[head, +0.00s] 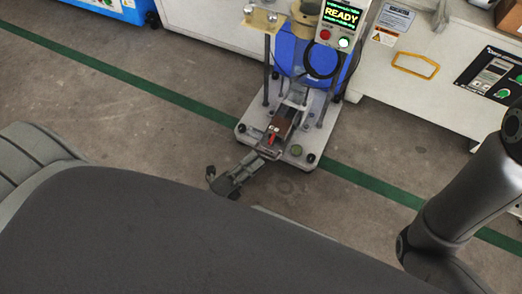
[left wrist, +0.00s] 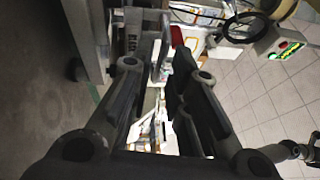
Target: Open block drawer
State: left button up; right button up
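The testing machine (head: 310,55) stands at the top centre with a lit READY display. On its light base plate (head: 248,132) is a narrow dark block drawer (head: 285,124) with a small red part (head: 272,136) near its front end. The drawer looks shut or nearly so; I cannot tell exactly. My left gripper (head: 266,153) reaches in from the lower left, its tips at the drawer's front end. In the left wrist view its two dark fingers (left wrist: 168,62) stand apart with a narrow gap. Contact with the drawer is unclear. My right gripper is out of view.
A green floor line (head: 130,76) runs behind the machine's plate. A white cabinet (head: 445,45) with a yellow handle (head: 415,65) stands at the right. A blue unit (head: 115,8) is at the top left. Open floor lies left of the plate.

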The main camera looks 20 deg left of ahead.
pick_arm(q)
jog(key=v, duration=0.8)
jog(key=shift+s+a, duration=0.1)
jog(key=shift+s, duration=0.05)
